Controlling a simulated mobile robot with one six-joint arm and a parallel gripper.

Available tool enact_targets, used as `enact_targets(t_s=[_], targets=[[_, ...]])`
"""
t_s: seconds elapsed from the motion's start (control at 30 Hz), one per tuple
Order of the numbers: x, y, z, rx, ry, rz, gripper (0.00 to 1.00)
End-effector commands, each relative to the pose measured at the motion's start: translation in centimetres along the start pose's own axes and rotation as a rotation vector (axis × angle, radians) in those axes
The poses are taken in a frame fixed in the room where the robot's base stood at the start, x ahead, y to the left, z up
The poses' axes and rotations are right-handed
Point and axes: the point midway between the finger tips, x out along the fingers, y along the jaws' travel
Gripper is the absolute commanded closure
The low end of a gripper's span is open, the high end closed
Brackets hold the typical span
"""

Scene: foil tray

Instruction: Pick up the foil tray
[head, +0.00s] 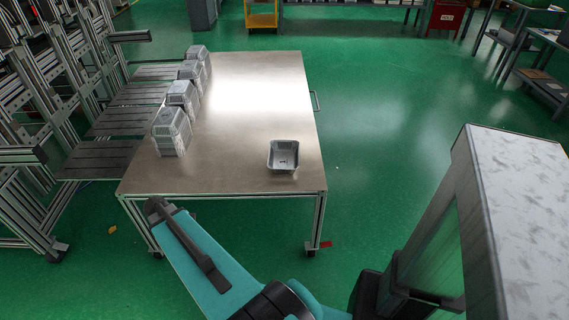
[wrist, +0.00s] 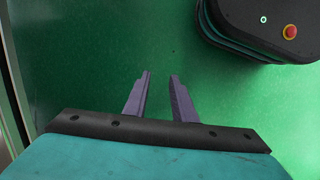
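The foil tray (head: 283,156) is a small silver open container. It sits upright on the metal table (head: 245,110), near its front right corner, in the head view. My gripper's fingers (wrist: 160,98) show in the wrist view, apart from each other with only green floor between them. The gripper is open and empty. In the head view my teal arm reaches in front of the table's near edge, and the gripper's fingers cannot be made out there. The foil tray is not in the wrist view.
Several stacks of grey containers (head: 172,131) stand along the table's left side. Metal frame racks (head: 60,90) adjoin the table on the left. A yellow cart (head: 262,14) and a red bin (head: 446,17) stand at the back. The table's middle and the green floor to the right are clear.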

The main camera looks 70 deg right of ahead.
Motion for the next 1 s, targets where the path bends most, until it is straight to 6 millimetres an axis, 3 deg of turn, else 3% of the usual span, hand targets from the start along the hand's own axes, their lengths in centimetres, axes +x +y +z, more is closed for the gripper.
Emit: enact_targets(t_s=[0.03,0.27,0.47,0.6,0.8,1.0], targets=[[-0.3,2.3,0.3,0.003,0.007,0.014,0.76],[-3.2,11.1,3.9,-0.012,0.01,0.08,0.76],[-5.8,18.2,8.5,-0.022,-0.004,0.137,0.76],[-7.7,22.7,12.7,-0.024,-0.025,0.174,0.76],[-10.5,28.1,19.6,-0.026,-0.069,0.221,0.76],[-12.5,31.2,25.0,-0.028,-0.108,0.249,0.76]])
